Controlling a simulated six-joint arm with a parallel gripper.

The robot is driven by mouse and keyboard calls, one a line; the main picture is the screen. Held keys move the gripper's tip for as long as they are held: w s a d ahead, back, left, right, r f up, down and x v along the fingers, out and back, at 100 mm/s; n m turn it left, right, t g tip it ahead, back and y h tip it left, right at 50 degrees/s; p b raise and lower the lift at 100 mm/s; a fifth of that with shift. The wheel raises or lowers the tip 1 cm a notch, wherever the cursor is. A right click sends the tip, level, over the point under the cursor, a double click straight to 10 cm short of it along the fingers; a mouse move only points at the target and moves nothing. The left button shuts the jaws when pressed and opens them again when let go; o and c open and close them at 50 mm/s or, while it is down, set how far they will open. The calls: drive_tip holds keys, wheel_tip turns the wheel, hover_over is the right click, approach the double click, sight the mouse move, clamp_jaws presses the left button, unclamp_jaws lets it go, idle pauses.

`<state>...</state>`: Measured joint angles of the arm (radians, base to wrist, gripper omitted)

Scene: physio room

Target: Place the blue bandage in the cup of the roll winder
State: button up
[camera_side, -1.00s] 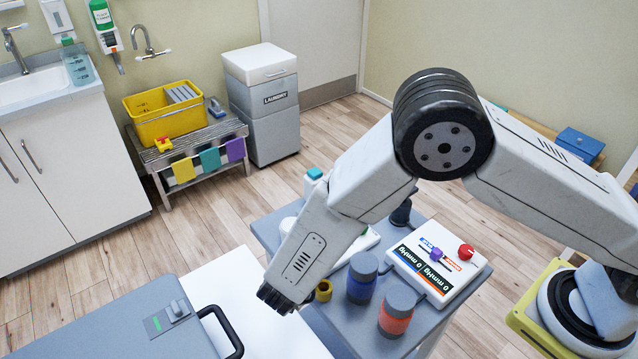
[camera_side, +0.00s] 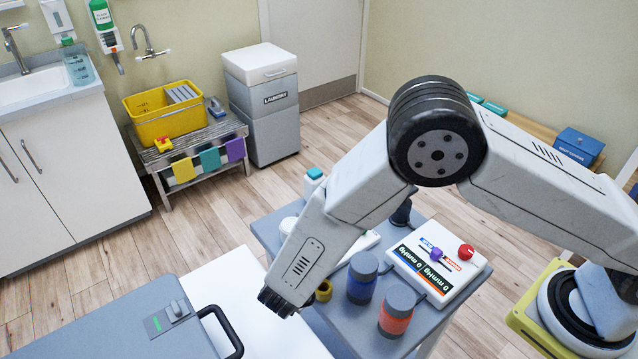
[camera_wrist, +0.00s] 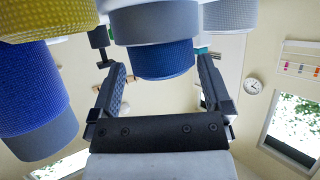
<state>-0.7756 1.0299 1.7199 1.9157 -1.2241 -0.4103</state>
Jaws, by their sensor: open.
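My gripper (camera_side: 277,302) points down over the front left edge of the cart in the side view; its fingers are hard to make out there. In the wrist view my gripper (camera_wrist: 163,70) is open, with a dark finger on each side. A woven blue band (camera_wrist: 162,62) under a pale grey one shows between the fingers; it could be the blue bandage, and I see no contact.
A blue jar-like cylinder (camera_side: 362,278) and an orange one (camera_side: 397,309) stand on the cart right of my gripper. A yellow ring (camera_side: 324,291) is closer. A pressure unit (camera_side: 440,262) stands behind them. A grey case (camera_side: 150,315) is at lower left.

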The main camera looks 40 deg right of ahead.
drive_tip(key=v, duration=1.2)
drive_tip(key=shift+r, duration=0.15)
idle(0.3)
drive_tip(key=w+d+r+n+t+y, duration=0.2)
drive_tip(key=w+d+r+n+y, duration=0.15)
drive_tip(key=w+d+y, duration=0.2)
drive_tip(key=w+d+r+n+t+y, duration=0.1)
drive_tip(key=w+d+r+n+y, duration=0.1)
drive_tip(key=w+d+r+y, duration=0.4)
drive_tip(key=s+d+f+n+g, duration=0.3)
drive_tip(key=s+d+n+g, duration=0.2)
drive_tip(key=s+d, duration=1)
drive_tip(key=s+g+h, duration=0.1)
drive_tip(key=s+g, duration=0.1)
drive_tip(key=s, duration=0.1)
drive_tip(key=shift+d+n+g, duration=0.2)
drive_tip(key=shift+n+g, duration=0.1)
drive_tip(key=shift+n, duration=0.05)
